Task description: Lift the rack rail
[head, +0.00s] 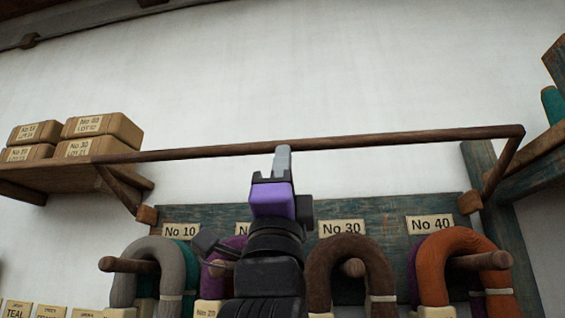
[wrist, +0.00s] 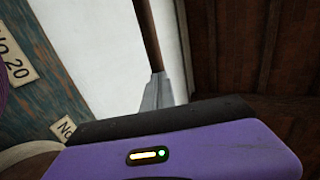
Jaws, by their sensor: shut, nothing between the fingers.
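The rack rail (head: 380,139) is a long brown wooden bar across the head view, above the row of numbered pegs. Side arms slope from its ends down to wooden blocks on the peg board. My gripper (head: 283,152) points up at the rail's middle, and its grey fingertips overlap the rail's lower edge in the head view. In the wrist view the grey fingers (wrist: 156,92) are shut and empty, with the brown rail (wrist: 145,35) running up from behind their tips. Whether the fingers touch the rail is not clear.
A blue-green peg board (head: 395,213) bears number labels and pegs with hanging yarn hanks, including grey (head: 124,275), brown (head: 318,275) and orange (head: 485,250). A left shelf (head: 70,178) holds labelled boxes (head: 104,128). A wooden frame stands at right. The upper white wall is bare.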

